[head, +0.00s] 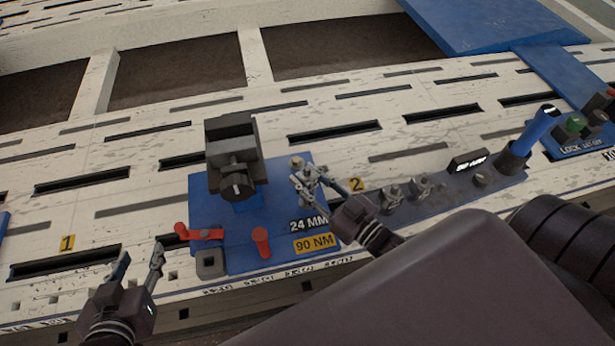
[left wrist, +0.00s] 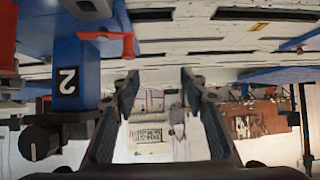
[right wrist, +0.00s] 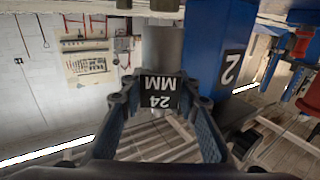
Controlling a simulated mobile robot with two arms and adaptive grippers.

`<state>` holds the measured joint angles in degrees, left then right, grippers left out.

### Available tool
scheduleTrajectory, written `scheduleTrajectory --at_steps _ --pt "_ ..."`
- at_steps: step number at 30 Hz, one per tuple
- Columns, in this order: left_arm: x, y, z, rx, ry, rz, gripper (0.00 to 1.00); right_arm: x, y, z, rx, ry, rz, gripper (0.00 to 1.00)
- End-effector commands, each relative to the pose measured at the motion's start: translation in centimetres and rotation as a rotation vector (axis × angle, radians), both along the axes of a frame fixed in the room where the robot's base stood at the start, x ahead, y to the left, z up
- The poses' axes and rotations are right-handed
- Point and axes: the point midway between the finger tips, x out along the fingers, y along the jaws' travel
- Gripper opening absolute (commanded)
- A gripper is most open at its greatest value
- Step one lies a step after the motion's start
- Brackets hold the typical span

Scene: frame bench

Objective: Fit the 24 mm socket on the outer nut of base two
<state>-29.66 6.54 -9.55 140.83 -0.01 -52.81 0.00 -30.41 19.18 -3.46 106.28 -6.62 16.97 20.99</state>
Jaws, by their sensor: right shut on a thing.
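My right gripper (right wrist: 160,105) is shut on the 24 mm socket (right wrist: 162,50), a grey cylinder with a black "24 MM" tag between the fingers in the right wrist view. In the head view this gripper (head: 315,183) is at the right side of the blue base two (head: 218,255). The fingers and arm partly hide the socket and the nut area there, so I cannot tell whether socket and outer nut touch. My left gripper (head: 138,268) is open and empty, left of base two; its spread fingers also show in the left wrist view (left wrist: 160,80).
Base two carries a dark clamp block (head: 232,145) and red levers (head: 262,242).

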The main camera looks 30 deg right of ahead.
Motion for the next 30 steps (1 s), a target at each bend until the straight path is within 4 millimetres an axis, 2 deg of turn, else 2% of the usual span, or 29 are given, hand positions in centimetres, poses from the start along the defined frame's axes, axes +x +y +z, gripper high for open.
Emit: scheduleTrajectory --at_steps 13,30 --pt "-0.62 0.27 -0.68 0.009 0.039 0.002 0.40 0.03 0.03 0.11 0.001 -0.003 0.000 0.00" --pt "-0.33 0.13 -0.33 0.005 0.016 0.001 0.40 0.04 0.02 -0.15 0.001 -0.003 0.000 0.00"
